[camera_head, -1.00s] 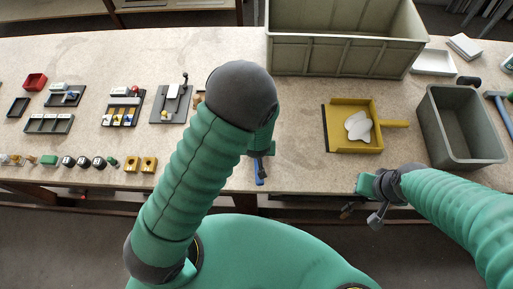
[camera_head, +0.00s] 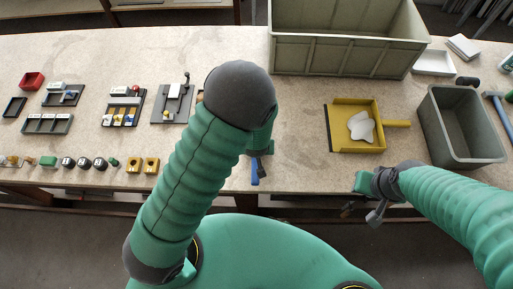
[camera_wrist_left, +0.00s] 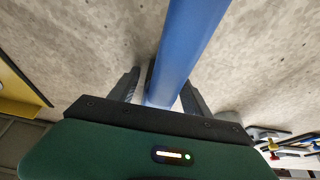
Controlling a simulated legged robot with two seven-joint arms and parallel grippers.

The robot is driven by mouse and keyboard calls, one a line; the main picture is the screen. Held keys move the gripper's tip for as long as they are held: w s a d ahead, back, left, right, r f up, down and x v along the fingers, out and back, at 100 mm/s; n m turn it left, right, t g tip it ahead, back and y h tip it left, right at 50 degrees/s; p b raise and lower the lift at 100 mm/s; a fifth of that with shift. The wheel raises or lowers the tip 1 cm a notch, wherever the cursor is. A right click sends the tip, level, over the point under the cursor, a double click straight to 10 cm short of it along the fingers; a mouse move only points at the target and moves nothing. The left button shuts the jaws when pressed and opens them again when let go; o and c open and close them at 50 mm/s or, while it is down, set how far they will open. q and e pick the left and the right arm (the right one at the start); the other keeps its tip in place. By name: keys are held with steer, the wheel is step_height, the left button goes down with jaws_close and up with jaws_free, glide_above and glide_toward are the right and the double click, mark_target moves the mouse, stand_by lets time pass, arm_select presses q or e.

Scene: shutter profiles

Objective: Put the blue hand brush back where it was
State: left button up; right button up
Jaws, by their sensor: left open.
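The blue hand brush (camera_head: 255,172) lies near the table's front edge, mostly hidden behind my left arm in the head view. Its blue handle (camera_wrist_left: 188,45) runs between the fingers of my left gripper (camera_wrist_left: 160,92) in the left wrist view. Those fingers stand apart on either side of the handle; the gripper is open. The brush's bristles are hidden. In the head view my left gripper (camera_head: 262,150) is partly covered by its own arm. My right gripper (camera_head: 362,207) is past the front edge, right of the brush; its fingers are too small to read.
A yellow dustpan (camera_head: 345,106) with a white piece (camera_head: 362,126) in it lies right of the brush. A grey bin (camera_head: 463,150) stands further right, and a large grey crate (camera_head: 345,55) at the back. Several small trays and parts lie left. Bare tabletop separates brush and dustpan.

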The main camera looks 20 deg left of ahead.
arm_select(q)
steer(key=shift+w+r+p, duration=0.1)
steer(key=shift+r+p, duration=0.2)
steer(key=shift+r, duration=0.1)
steer(key=p+v, duration=1)
steer(key=v, duration=0.2)
steer(key=shift+d, duration=0.15)
steer(key=shift+r+p, duration=0.3)
steer(key=s+a+r+m, duration=0.1)
steer(key=s+a+r, duration=0.1)
steer(key=r, duration=0.2)
steer(key=s+a+r+m+g, duration=0.1)
steer(key=s+a+r, duration=0.1)
steer(key=r, duration=0.3)
steer(key=s+a+r+m+h, duration=0.1)
steer(key=s+a+r, duration=0.1)
steer(key=r, duration=0.3)
steer(key=shift+a+g, duration=0.4)
steer(key=shift+a, duration=0.45)
steer(key=shift+w+a, duration=0.1)
